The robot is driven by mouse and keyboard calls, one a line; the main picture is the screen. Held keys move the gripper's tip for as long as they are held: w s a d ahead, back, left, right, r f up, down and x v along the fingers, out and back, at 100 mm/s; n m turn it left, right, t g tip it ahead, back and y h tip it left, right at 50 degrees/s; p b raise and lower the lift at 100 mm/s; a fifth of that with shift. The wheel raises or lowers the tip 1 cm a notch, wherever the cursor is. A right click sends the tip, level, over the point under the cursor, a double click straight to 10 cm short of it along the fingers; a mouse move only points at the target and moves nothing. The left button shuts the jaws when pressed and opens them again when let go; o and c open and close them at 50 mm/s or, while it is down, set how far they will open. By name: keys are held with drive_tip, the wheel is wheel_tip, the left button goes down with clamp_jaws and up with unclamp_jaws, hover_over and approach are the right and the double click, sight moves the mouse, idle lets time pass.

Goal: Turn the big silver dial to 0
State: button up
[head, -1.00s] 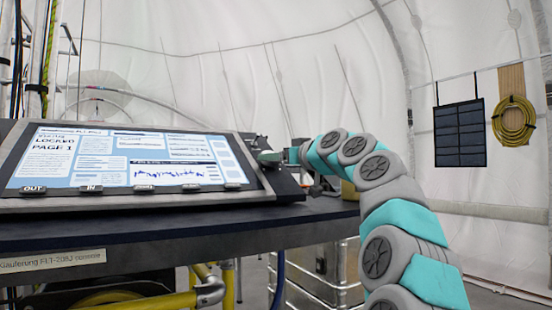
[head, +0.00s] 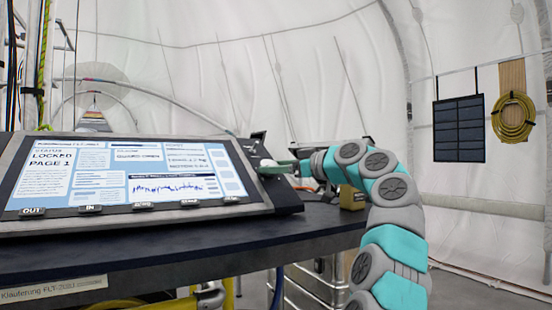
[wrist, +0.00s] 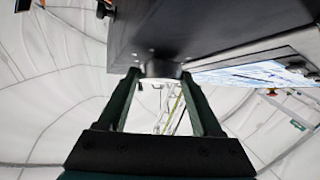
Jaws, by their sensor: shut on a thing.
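The console (head: 262,208) has a lit, tilted screen (head: 130,172) reading "LOCKED" and "PAGE 1". My gripper (head: 268,167) is at the console's right edge in the head view. In the wrist view my gripper (wrist: 160,75) has its two green fingers on either side of a short grey round knob, which looks like the big silver dial (wrist: 160,67), on the console's dark face. It is shut on this knob. The dial's markings and pointer are not visible, so its setting cannot be read. In the head view the dial is hidden or too small to tell.
The console stands on a dark table (head: 180,248). Several labelled keys (head: 145,206) line the screen's lower edge. A small yellowish block (head: 351,197) sits on the table behind my arm. A dark panel (head: 459,128) and a coiled yellow hose (head: 513,118) hang at the right.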

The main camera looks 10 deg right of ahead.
drive_tip(key=shift+w+d+r+n+g+y+p, duration=0.15)
drive_tip(key=shift+n+g+y+p, duration=0.3)
drive_tip(key=shift+p, duration=0.4)
drive_tip(key=shift+s+a+r+n+g+y+p, duration=0.15)
drive_tip(key=shift+n+g+p, duration=0.1)
drive_tip(key=shift+n+p, duration=0.45)
drive_tip(key=n+g+p, duration=0.1)
drive_tip(key=p, duration=0.2)
drive_tip(key=shift+w+d+y, duration=0.2)
drive_tip(key=shift+y, duration=0.1)
drive_tip(key=shift+f+n+g+p, duration=0.15)
drive_tip(key=shift+n+g+p, duration=0.6)
drive_tip(key=shift+n+g, duration=0.25)
drive_tip(key=shift+a, duration=0.1)
drive_tip(key=o, duration=1.4)
drive_tip(key=shift+c, duration=0.2)
